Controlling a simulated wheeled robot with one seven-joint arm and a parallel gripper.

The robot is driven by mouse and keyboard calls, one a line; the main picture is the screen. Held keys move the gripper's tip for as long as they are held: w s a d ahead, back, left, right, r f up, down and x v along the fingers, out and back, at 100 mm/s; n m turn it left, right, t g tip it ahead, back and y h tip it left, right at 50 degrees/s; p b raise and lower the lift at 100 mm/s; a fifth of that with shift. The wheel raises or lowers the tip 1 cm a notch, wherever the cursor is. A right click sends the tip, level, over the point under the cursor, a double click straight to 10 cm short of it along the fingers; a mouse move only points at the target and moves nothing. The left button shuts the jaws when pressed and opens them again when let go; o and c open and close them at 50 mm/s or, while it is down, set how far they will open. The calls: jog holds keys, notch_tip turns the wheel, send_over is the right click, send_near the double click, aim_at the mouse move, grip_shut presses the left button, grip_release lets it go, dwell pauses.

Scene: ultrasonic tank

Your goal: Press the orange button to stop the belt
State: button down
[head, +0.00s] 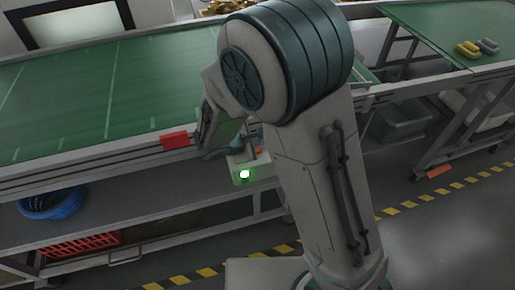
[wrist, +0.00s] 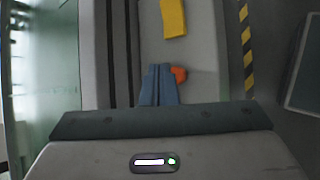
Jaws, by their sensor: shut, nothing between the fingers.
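The orange button (head: 258,150) is on a small pale control box (head: 241,164) at the front side of the belt. A green lit button (head: 245,174) is on the same box, nearer the camera. My gripper (wrist: 160,69) is shut and empty. In the wrist view its blue-grey fingertips are just left of the orange button (wrist: 179,74), and they hide a little of its left side. I cannot tell whether they touch it. In the head view my arm covers much of the area, and the fingers beside the box are hard to make out.
The green belt (head: 60,105) runs along the left, with a red block (head: 174,140) on its front rail. Yellow-black floor tape (head: 440,194) runs in front. A yellow patch (wrist: 173,17) shows ahead in the wrist view.

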jog(key=shift+f, duration=0.15)
dwell(0.4)
jog(key=shift+f+b, duration=0.3)
jog(key=shift+b, duration=0.4)
jog(key=shift+f+b, duration=0.45)
jog(key=shift+b, duration=0.05)
dwell(0.4)
jog(key=shift+r, duration=0.2)
jog(key=shift+r+p, duration=0.5)
jog(key=shift+r, duration=0.15)
jog(key=shift+r, duration=0.15)
notch_tip(320, 180, up, 5)
jog(key=p, duration=0.3)
dwell(0.3)
jog(key=shift+d, duration=0.1)
dwell(0.6)
